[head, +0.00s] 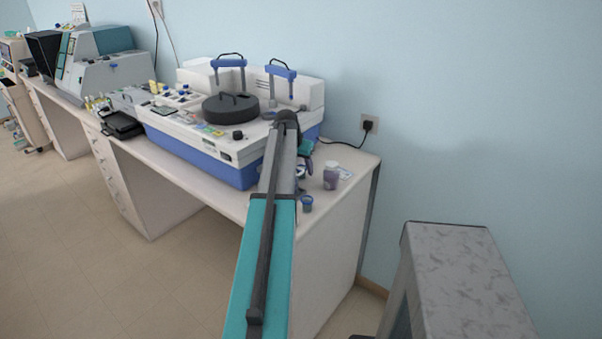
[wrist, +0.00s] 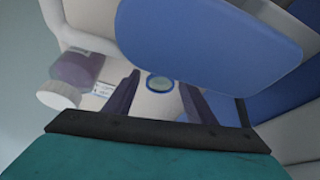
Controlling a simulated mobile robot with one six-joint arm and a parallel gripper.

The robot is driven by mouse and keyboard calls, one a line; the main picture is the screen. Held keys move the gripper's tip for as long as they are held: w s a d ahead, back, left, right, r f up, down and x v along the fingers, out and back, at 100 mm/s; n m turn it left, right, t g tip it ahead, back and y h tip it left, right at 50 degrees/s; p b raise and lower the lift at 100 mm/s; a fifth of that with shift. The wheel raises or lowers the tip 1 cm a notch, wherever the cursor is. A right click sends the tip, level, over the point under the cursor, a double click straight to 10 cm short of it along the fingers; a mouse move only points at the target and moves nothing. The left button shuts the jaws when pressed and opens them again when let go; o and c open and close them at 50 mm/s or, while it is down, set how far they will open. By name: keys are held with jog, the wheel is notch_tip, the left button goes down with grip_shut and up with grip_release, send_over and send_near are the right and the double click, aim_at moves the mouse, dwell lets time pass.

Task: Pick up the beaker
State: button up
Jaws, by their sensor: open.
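A small blue cup with a greenish inside, which looks like the beaker (head: 307,203), stands near the front edge of the white bench, just below my gripper (head: 304,167) in the head view. In the wrist view the beaker (wrist: 159,83) shows as a blue ring with a pale inside, seen between the two dark fingers of my gripper (wrist: 159,79). The fingers are apart, with nothing held between them. How far their tips are from the cup is hard to tell. My arm hides part of the bench in the head view.
A purple bottle with a white cap (head: 331,176) stands close by on the right, on the bench (head: 352,160); a label lies beside it. A large white-and-blue staining machine (head: 200,158) fills the bench to the left. A grey-topped block (head: 455,260) stands at right.

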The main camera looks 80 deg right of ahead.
jog(key=shift+d+f, duration=0.2)
jog(key=shift+f, duration=0.35)
jog(key=shift+c, duration=0.3)
jog(key=shift+s, duration=0.1)
jog(key=c, duration=1)
